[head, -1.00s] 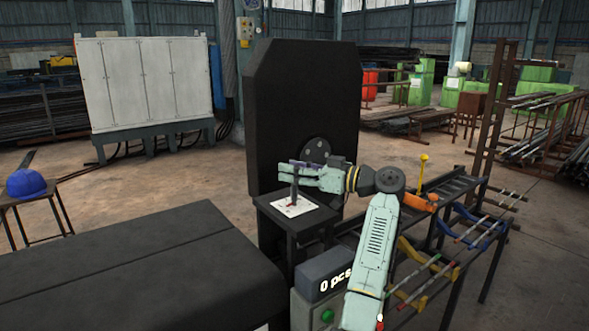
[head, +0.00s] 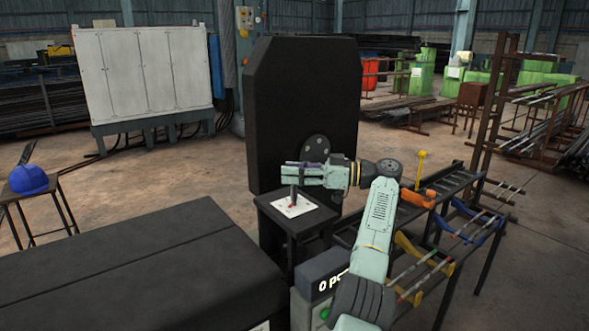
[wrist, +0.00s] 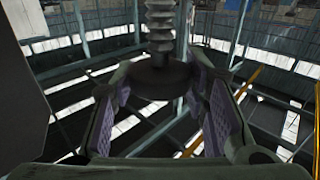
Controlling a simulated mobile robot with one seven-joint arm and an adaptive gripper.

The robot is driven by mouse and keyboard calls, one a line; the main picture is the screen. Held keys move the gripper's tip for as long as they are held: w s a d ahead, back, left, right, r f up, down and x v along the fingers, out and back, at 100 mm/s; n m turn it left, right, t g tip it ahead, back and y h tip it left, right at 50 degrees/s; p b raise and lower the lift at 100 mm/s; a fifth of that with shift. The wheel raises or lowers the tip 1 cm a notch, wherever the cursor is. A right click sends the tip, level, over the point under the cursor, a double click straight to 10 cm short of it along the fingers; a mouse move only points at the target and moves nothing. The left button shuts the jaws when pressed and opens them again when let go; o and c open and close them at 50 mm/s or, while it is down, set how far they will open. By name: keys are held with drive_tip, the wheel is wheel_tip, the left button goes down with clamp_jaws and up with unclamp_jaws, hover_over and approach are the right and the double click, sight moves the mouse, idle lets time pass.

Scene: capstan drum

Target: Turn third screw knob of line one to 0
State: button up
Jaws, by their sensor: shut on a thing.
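In the wrist view my gripper (wrist: 158,105) has its two purple-padded fingers on either side of a dark round knob (wrist: 157,76) with a ribbed stem. In the head view my gripper (head: 303,174) is over the small black stand. A short dark lever (head: 293,191) rises from the white panel (head: 282,209) there, with a red spot at its foot. Its top is hidden behind my fingers. I cannot pick out screw knobs in a numbered line, nor read any setting on the held knob.
A tall black housing (head: 303,100) with a round flange stands right behind my gripper. A long black cabinet (head: 120,270) fills the lower left. A rack (head: 455,195) with rods and a yellow-topped lever is at right. A counter display (head: 328,285) is partly covered by my arm.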

drive_tip(key=shift+f, duration=0.15)
drive_tip(key=o, duration=1.1)
drive_tip(key=shift+o, duration=0.2)
drive_tip(key=shift+f+m+t+b, duration=0.15)
drive_tip(key=shift+m+t+b, duration=0.2)
drive_tip(key=shift+b, duration=0.25)
drive_tip(key=shift+t, duration=0.35)
